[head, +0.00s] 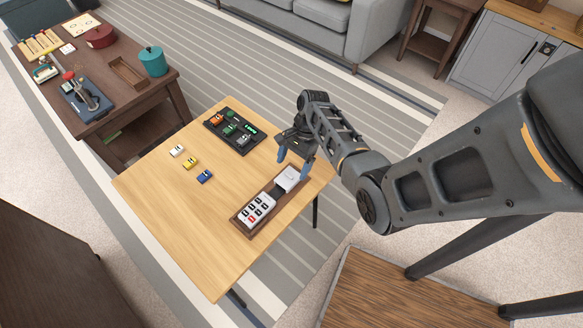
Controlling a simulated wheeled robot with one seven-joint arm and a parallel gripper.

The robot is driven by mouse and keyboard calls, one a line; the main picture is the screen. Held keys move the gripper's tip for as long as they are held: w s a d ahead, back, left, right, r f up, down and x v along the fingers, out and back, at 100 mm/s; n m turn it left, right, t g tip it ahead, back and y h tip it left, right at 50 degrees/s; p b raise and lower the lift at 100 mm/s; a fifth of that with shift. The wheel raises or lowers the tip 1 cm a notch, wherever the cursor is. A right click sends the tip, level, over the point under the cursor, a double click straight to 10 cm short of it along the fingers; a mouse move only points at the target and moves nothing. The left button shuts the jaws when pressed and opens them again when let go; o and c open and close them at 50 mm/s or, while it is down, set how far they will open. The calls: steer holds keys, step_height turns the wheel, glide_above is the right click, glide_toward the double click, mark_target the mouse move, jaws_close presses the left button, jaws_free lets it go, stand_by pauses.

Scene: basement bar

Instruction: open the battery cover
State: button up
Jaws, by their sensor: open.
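A white device with several dark and red keys (258,211) lies in a brown wooden tray (243,232) near the right edge of the light wood table. A plain pale panel (289,178) is at the tray's far right end, and it looks like the battery cover. A dark strip lies between the keys and the panel. I cannot tell whether the panel is shut or loose. My gripper (295,161) has blue fingertips, spread apart and pointing down. It is open and empty, just above and behind the pale panel. I cannot tell whether it touches it.
A black tray (242,146) with orange and green toy cars stands behind. White (177,151), yellow (190,163) and blue (204,176) toy cars stand left of it. The table's front left (180,225) is clear. A dark table (152,105) holds other items.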

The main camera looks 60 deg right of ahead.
steer(key=v, duration=0.5)
steer(key=shift+r, duration=0.15)
stand_by(0.3)
